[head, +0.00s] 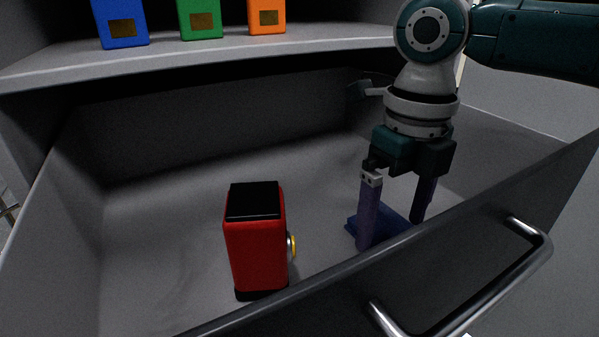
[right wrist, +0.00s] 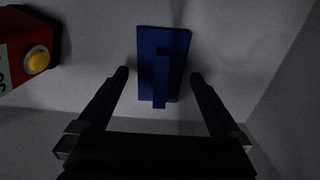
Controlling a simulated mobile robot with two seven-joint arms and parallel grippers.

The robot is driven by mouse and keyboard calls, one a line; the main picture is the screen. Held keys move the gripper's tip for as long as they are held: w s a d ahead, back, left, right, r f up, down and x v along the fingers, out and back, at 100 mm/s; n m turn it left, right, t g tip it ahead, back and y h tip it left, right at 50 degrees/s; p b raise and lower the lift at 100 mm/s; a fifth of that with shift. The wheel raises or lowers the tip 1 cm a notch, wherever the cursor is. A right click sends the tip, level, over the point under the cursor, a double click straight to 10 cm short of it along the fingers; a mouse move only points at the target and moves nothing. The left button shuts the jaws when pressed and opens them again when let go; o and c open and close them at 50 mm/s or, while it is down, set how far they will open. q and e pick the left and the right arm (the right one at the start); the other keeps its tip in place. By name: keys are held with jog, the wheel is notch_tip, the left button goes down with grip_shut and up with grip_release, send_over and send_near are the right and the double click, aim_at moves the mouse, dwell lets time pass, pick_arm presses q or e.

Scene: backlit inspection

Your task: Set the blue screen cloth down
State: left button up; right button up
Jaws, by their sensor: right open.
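The blue screen cloth (head: 388,222) lies on the drawer floor near the front wall, partly hidden behind my right gripper's finger. In the right wrist view it is a blue rectangle (right wrist: 148,50) with a narrow raised strip along its middle. My right gripper (head: 391,234) points down into the drawer, with its fingers on either side of the cloth. The fingers also show in the right wrist view (right wrist: 160,74), open, with a gap on each side of the raised strip. My left gripper is not in view.
A red box with a black top (head: 257,240) and a yellow button stands in the drawer, left of the gripper. The drawer front (head: 400,285) with its metal handle (head: 530,262) is close by. Blue, green and orange boxes (head: 202,18) stand on the shelf behind. The drawer's left floor is clear.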

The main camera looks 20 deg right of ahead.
aim_at(394, 217)
notch_tip(394, 217, up, 11)
jog(key=p, duration=0.6)
jog(key=shift+r, duration=0.15)
